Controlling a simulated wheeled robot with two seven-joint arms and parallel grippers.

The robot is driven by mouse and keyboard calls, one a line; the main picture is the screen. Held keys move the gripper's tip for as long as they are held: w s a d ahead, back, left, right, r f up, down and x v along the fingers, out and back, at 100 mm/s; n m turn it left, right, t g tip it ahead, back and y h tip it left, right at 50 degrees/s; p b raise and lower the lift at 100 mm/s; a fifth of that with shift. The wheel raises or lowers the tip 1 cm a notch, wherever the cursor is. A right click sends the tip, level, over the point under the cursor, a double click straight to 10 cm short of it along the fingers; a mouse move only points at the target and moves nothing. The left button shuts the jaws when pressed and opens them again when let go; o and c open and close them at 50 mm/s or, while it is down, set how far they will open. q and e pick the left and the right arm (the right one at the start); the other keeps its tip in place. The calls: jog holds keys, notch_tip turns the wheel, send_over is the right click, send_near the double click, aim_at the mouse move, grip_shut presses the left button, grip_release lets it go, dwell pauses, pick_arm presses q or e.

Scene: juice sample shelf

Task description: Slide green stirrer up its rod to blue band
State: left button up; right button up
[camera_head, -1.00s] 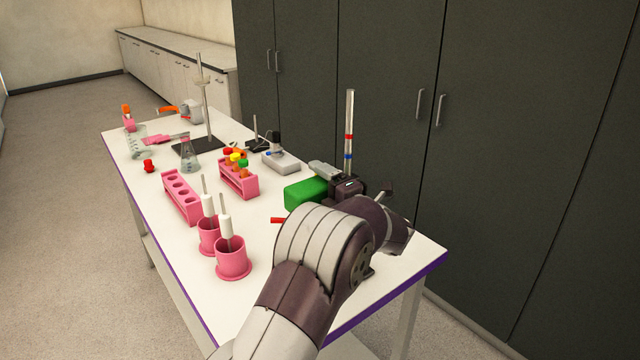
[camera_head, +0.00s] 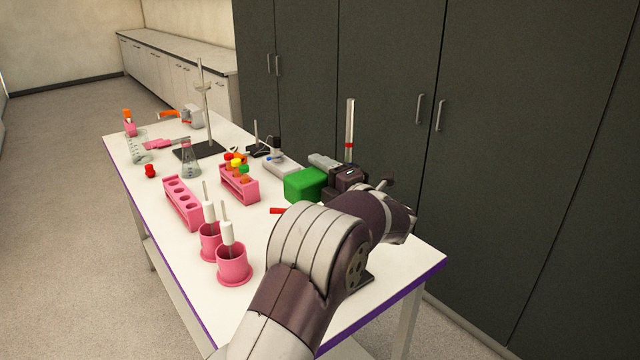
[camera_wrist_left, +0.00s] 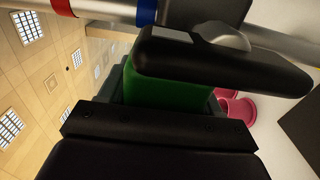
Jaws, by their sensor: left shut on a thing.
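The green stirrer (camera_head: 306,185) is a bright green block on an upright metal rod (camera_head: 350,120) near the table's right edge. My left gripper (camera_head: 338,172) is shut on the green stirrer, beside the rod. In the wrist view the green part (camera_wrist_left: 160,95) shows between the dark fingers. The rod's red band (camera_head: 349,145) is above the gripper. The blue band (camera_wrist_left: 146,12) shows only in the wrist view, close to the gripper; in the head view the gripper hides it. My right gripper is not in view.
Pink cups (camera_head: 233,266) holding white-handled tools stand at the front left of the table (camera_head: 370,315). Pink racks (camera_head: 183,205), a flask (camera_head: 190,160) and a metal stand (camera_head: 205,105) are farther back. Dark cabinets (camera_head: 540,150) rise behind the rod.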

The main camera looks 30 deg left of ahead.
pick_arm(q)
jog(key=shift+r, duration=0.15)
jog(key=o, duration=1.4)
jog(key=shift+d+f, duration=0.2)
jog(key=b+v, duration=0.2)
jog(key=v, duration=1)
jog(key=shift+s+d+b, duration=0.2)
jog(key=shift+b, duration=0.2)
